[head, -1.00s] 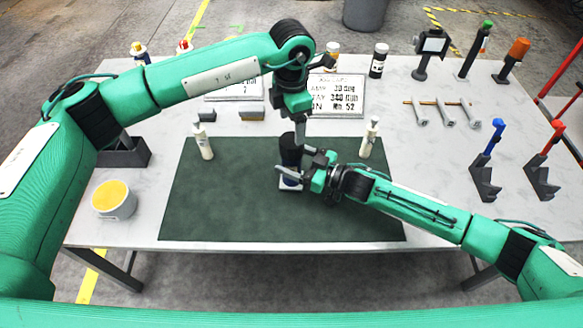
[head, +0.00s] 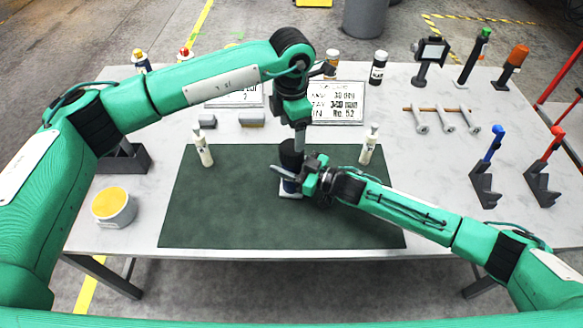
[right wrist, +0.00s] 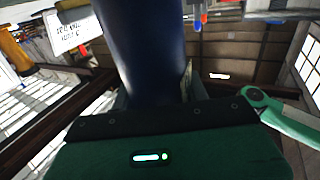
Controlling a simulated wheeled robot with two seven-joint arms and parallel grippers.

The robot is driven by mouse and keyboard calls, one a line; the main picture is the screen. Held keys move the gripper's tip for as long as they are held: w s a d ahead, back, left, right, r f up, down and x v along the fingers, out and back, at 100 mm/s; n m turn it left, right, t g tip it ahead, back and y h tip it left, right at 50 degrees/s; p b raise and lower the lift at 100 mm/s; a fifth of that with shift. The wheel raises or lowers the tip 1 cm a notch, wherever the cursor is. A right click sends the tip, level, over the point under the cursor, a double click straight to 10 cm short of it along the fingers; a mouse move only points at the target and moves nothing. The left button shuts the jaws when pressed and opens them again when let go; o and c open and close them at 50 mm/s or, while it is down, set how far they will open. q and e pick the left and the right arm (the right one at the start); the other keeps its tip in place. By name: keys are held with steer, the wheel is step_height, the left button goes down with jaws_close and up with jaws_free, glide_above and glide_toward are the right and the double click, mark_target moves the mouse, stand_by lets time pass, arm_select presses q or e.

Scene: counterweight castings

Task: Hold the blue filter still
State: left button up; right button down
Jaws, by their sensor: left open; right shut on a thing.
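The blue filter (head: 289,187) stands upright near the middle of the dark green mat (head: 225,215), on a small white base. In the right wrist view it is a large dark blue cylinder (right wrist: 143,50) between the jaws. My right gripper (head: 290,178) is shut on it from the right, hiding part of its side. A black cylindrical part (head: 291,153) shows directly above; I cannot tell whether it belongs to the filter. My left gripper (head: 299,138) is open and points down just above and beside that black part. Whether they touch is unclear.
A tub with yellow contents (head: 114,208) is at left. Sign boards (head: 336,103) stand behind; several fittings and a blue-topped stand (head: 487,180) are at right. The mat's front is clear.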

mark_target(292, 147)
arm_select(q)
steer(key=m, duration=0.8)
steer(key=shift+m, duration=0.4)
steer(key=m, duration=0.4)
steer(key=shift+m, duration=0.3)
steer(key=m, duration=0.4)
steer(key=shift+f+m, duration=0.3)
step_height(292, 147, down, 7)
steer(key=shift+f, duration=0.2)
steer(key=shift+c, duration=0.4)
